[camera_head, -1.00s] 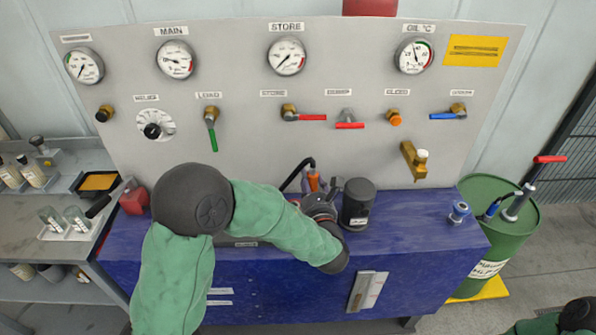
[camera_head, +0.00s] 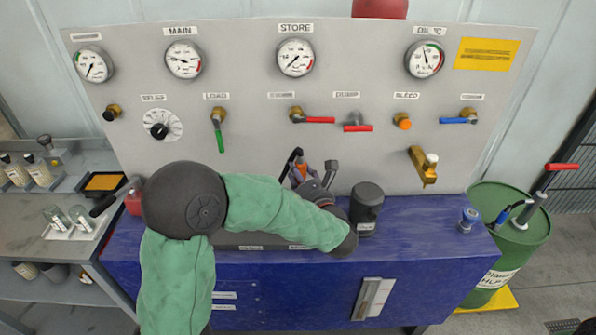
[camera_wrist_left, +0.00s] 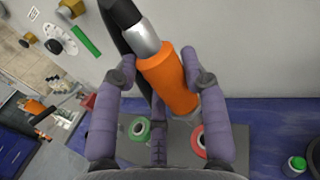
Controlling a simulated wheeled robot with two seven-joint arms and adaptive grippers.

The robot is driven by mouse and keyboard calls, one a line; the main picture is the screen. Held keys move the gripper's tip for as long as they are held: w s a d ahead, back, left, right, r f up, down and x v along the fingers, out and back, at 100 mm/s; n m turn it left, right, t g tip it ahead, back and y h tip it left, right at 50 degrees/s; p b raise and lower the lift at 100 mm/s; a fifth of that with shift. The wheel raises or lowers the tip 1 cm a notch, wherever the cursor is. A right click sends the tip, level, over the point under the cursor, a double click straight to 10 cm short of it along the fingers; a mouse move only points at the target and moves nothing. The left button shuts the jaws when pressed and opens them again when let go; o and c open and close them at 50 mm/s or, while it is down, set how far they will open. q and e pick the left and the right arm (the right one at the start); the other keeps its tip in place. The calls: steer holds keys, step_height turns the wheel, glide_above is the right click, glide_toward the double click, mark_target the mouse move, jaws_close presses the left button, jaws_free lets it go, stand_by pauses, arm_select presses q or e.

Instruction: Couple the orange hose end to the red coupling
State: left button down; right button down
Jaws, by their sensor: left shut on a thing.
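My left gripper (camera_wrist_left: 178,88) is shut on the orange hose end (camera_wrist_left: 168,82), a thick orange sleeve with a silver collar and a black hose. The hose end is tilted in the wrist view. In the head view the left gripper (camera_head: 303,174) is small and partly behind my arm. The red coupling (camera_wrist_left: 198,141) shows as a red ring on a grey plate (camera_wrist_left: 172,151), below the hose end's lower end. The two look apart, but I cannot tell the height between them. In the head view my arm hides the coupling. My right gripper is not in view.
A green-ringed coupling (camera_wrist_left: 139,129) is left of the red one in the wrist view. A dark jar (camera_head: 366,208) stands right of my gripper on the blue bench (camera_head: 270,285). The valve panel (camera_head: 260,75) rises behind. The bench's right part is fairly clear.

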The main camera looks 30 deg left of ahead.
arm_select(q)
steer(key=shift+f+b, duration=1.85)
steer(key=shift+f, duration=0.8)
steer(key=shift+f+b, duration=1.7)
steer(key=shift+f, duration=0.75)
steer(key=c, duration=0.6)
jaws_free()
steer(key=shift+s+d, duration=0.1)
steer(key=v, duration=1.1)
steer(key=shift+s+d, duration=0.25)
steer(key=shift+d, duration=0.05)
